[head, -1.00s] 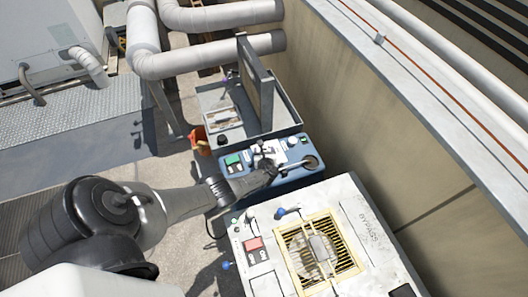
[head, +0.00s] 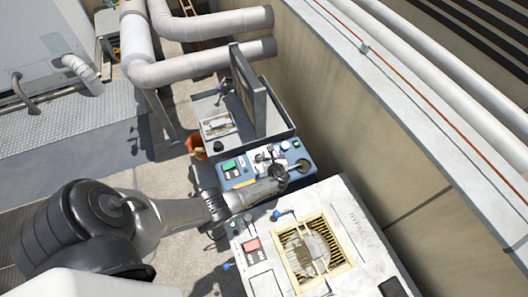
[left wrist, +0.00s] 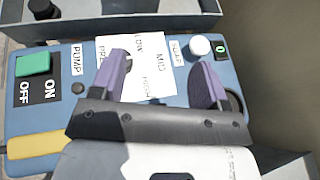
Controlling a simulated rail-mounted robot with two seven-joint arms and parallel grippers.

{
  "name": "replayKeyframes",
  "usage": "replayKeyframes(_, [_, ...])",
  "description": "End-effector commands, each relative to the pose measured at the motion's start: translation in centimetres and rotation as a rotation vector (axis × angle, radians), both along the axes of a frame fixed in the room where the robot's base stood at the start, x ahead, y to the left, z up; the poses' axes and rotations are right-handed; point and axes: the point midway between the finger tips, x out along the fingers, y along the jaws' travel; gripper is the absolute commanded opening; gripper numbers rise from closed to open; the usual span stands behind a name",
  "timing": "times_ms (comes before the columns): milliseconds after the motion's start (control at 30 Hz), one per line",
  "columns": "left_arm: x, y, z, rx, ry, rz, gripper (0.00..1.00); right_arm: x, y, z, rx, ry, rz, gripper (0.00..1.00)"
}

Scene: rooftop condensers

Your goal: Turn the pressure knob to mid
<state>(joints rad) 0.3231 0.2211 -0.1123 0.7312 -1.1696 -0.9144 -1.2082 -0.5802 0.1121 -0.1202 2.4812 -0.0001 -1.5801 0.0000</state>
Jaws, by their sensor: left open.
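A blue control panel (head: 231,183) lies ahead, with a green switch marked ON and OFF. It also shows in the left wrist view (left wrist: 60,125). A white label plate (left wrist: 148,50) on it reads LOW, MID and HIGH, with a partly covered word starting "PRE". I cannot make out the pressure knob or its pointer. My left gripper (head: 281,173) is over the panel's near right part. My right gripper is out of view.
A white knob (left wrist: 200,46) stands beside the right finger, and a green switch (left wrist: 34,64) is at left. A white machine with a yellow grille (head: 335,265) stands in front of the panel. A grey tray (head: 277,133) with an upright board (head: 247,92) is behind. A wall rises at right.

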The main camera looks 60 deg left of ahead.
Motion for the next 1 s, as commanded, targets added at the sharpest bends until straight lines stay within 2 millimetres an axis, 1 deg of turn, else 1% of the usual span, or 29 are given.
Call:
replayKeyframes(33, [0.2,-0.8,0.6,-0.002,-0.002,-0.001,0.69,0.0,0.0,0.4,0.000,0.001,0.000,0.43])
replayKeyframes(100, [0.5,-1.6,1.1,-0.001,-0.001,-0.001,0.69,0.0,0.0,0.6,-0.001,0.001,0.001,0.43])
replayKeyframes(333, [1.0,-3.2,2.0,-0.001,0.000,0.000,0.69,0.0,-0.3,0.8,-0.010,0.002,0.005,0.43])
replayKeyframes(533, [1.1,-3.6,2.2,-0.001,0.000,0.000,0.69,0.0,-0.4,0.9,-0.015,0.002,0.009,0.43])
replayKeyframes(1000, [1.1,-3.5,2.2,0.000,0.000,0.000,0.69,0.0,-0.2,0.9,-0.007,0.002,0.004,0.43])
